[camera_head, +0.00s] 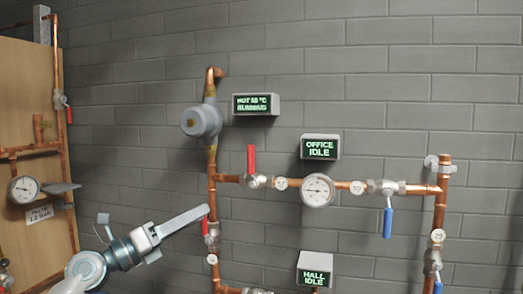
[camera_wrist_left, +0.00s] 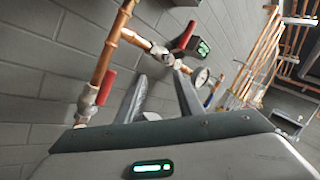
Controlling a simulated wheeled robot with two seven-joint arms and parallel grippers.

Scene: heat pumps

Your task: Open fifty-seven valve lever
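Small round white tags hang by the valves, and I cannot read fifty-seven on any of them. A red lever (camera_head: 205,226) sits on the vertical-pipe valve (camera_head: 211,240), whose tag (camera_head: 212,259) is below it. The same lever shows in the left wrist view (camera_wrist_left: 106,88), left of the fingers. Another red lever (camera_head: 251,159) stands upright on the horizontal pipe's valve (camera_head: 256,181); it also shows in the left wrist view (camera_wrist_left: 184,37). My left gripper (camera_head: 205,210) is open, with two separated, empty fingers in the left wrist view (camera_wrist_left: 160,95). In the head view its tips appear close to the lower red lever; contact is unclear. My right gripper is not in view.
A gauge (camera_head: 318,190) and a blue lever (camera_head: 388,222) pointing down are on the horizontal pipe. Displays (camera_head: 320,147) are mounted on the grey block wall. A wooden panel (camera_head: 30,100) with pipes and another gauge (camera_head: 24,189) stands at left.

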